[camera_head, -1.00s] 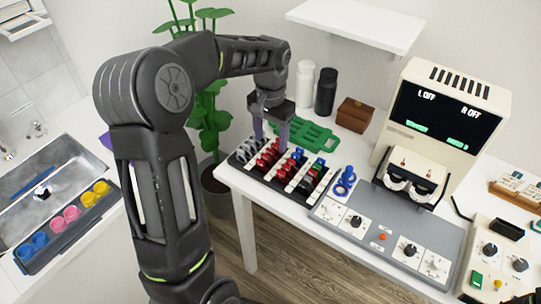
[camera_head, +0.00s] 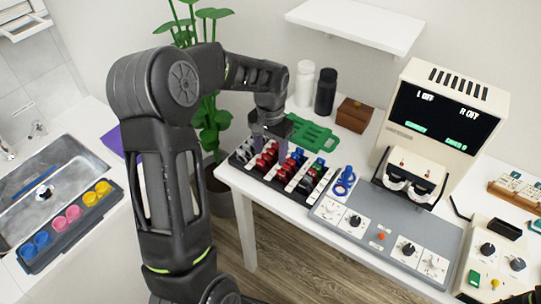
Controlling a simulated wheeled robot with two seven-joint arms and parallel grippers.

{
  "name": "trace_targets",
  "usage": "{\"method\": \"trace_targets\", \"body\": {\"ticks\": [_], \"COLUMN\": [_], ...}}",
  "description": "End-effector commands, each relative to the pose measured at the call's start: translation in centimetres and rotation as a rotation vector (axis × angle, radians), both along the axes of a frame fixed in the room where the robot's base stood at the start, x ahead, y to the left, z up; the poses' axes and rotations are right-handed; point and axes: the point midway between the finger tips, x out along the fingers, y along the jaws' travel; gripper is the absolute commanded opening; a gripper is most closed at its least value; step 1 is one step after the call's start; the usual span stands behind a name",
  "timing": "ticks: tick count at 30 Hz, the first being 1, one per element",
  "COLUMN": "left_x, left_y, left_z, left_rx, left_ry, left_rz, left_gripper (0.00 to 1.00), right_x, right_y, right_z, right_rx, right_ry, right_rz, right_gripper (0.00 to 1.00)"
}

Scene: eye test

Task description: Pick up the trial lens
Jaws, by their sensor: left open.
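A black rack (camera_head: 318,199) on the white table holds several trial lenses in rows, with red (camera_head: 283,177), blue (camera_head: 298,155), green (camera_head: 318,165) and grey (camera_head: 242,153) parts. My left gripper (camera_head: 269,150) is open, pointing down at the back left part of the rack. Its fingers are low among the grey and red lenses there; I cannot tell whether they touch one or have one between them. A blue ringed piece (camera_head: 344,182) stands apart, right of the rack. My right gripper cannot be made out.
A green tray (camera_head: 313,134) lies behind the rack, with white (camera_head: 304,85) and black (camera_head: 325,92) bottles and a brown box (camera_head: 354,115) farther back. A grey control panel (camera_head: 390,235) and a cream display machine (camera_head: 443,112) stand right. A sink (camera_head: 75,160) is left.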

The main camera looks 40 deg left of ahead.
Motion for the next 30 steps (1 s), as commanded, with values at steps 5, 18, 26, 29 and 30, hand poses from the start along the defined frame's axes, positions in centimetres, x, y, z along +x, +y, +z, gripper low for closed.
{"method": "trace_targets", "body": {"ticks": [5,18,26,29,30], "left_x": [0.01,0.01,0.01,0.01,0.01], "left_y": [0.01,0.01,0.01,0.01,0.01], "left_z": [0.03,0.04,0.04,0.04,0.04], "left_rx": [0.000,0.000,0.000,0.000,0.000], "left_ry": [0.000,0.000,0.000,0.000,0.000], "left_rz": [0.000,0.000,0.000,0.000,0.000], "left_gripper": [0.60,0.30,0.08,0.00,0.00], "right_x": [0.00,0.00,0.00,0.00,0.00], "right_y": [0.00,0.00,0.00,0.00,0.00], "right_z": [0.00,0.00,0.00,0.00,0.00], "right_rx": [0.000,0.000,0.000,0.000,0.000], "right_ry": [0.000,0.000,0.000,0.000,0.000], "right_rz": [0.000,0.000,0.000,0.000,0.000], "right_gripper": [0.36,0.36,0.36,0.36,0.36]}}
